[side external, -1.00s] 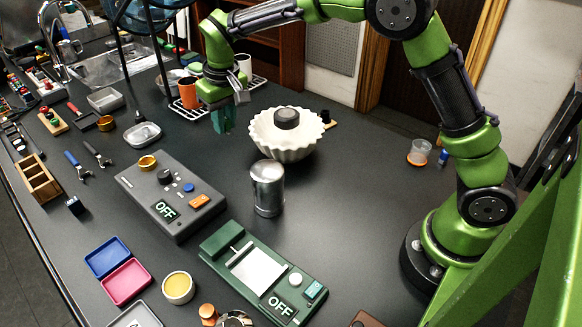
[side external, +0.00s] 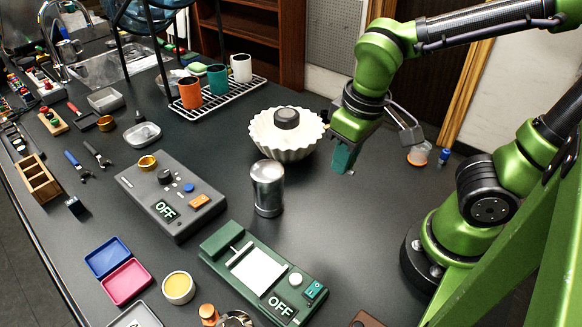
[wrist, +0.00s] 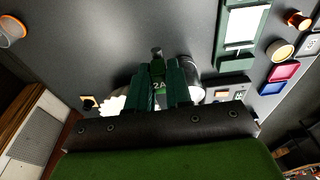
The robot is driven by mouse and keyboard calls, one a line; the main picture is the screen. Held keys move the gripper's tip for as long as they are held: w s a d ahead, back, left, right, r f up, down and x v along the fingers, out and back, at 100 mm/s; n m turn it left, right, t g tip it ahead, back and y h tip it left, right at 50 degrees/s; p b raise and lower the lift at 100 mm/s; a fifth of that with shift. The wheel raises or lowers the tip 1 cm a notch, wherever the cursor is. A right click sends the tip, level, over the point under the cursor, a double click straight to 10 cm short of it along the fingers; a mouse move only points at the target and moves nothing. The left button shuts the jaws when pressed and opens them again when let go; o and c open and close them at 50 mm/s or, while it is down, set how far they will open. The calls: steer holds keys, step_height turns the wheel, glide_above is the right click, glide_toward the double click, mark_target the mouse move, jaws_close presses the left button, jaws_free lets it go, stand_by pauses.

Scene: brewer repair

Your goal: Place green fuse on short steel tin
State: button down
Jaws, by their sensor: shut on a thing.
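My gripper (side external: 343,160) is above the counter, to the right of the white fluted bowl. In the wrist view its dark green fingers (wrist: 159,85) are shut on the green fuse (wrist: 158,68), which carries a "2A" label. The fuse cannot be made out clearly in the side view. A shiny steel tin (side external: 268,190) stands upright on the counter, left of and nearer the camera than my gripper. The tin also shows partly behind the fingers in the wrist view (wrist: 193,72). Another round steel thing (side external: 236,319) is cut off at the bottom edge.
The white fluted bowl (side external: 262,139) holds a dark round item (side external: 286,118). A green scale (side external: 221,241) and a grey device (side external: 145,199) stand nearby. Cups stand on a rack (side external: 247,91) behind. The counter right of the tin is clear.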

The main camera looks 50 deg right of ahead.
glide_above(265, 168)
steer(key=shift+s+f, duration=0.35)
steer(key=shift+f, duration=0.45)
steer(key=shift+w+f, duration=0.1)
steer(key=shift+f, duration=1.65)
steer(key=shift+f, duration=0.2)
steer(key=c, duration=1)
jaws_free()
steer(key=shift+c, duration=0.2)
steer(key=shift+r, duration=0.1)
